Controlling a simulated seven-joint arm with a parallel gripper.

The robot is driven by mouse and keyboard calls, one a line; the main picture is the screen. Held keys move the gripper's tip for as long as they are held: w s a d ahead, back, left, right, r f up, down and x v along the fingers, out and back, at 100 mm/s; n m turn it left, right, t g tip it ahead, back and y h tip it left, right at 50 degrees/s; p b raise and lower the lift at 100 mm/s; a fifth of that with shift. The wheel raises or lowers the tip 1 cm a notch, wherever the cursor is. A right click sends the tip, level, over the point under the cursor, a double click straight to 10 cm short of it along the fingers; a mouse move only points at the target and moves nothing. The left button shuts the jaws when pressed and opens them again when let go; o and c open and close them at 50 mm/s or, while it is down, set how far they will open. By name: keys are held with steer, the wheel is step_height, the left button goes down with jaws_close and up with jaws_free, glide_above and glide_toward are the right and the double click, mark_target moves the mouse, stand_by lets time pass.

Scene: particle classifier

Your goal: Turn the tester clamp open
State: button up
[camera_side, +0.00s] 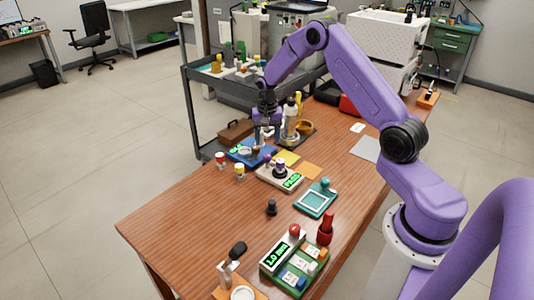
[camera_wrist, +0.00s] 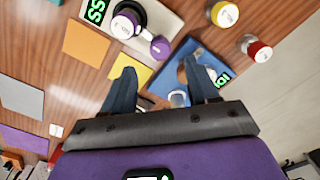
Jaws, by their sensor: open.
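My gripper (camera_side: 266,138) points down over the back of the wooden table, above the blue device. In the wrist view its two fingers are apart with nothing held between them (camera_wrist: 160,72). The cream tester (camera_side: 265,172) has a green display reading PASS, a dark and purple cylinder (camera_side: 280,167) on it and a purple knob (camera_wrist: 160,48) at its edge. The blue device (camera_wrist: 208,58) beside it has a small green display, a brown knob and a silver round part (camera_wrist: 178,98). My right finger covers part of the blue device. I cannot tell which part is the clamp.
A red-topped jar (camera_side: 221,160) and a yellow-topped jar (camera_side: 240,172) stand left of the testers. Yellow and orange pads (camera_side: 310,171) lie to the right. A teal tray (camera_side: 317,200) and a black peg (camera_side: 271,208) stand nearer. Bare table lies at front left.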

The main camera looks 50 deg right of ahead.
mark_target(267, 155)
step_height(267, 155, down, 7)
steer(key=shift+r, duration=0.15)
steer(key=shift+c, duration=0.2)
steer(key=c, duration=1)
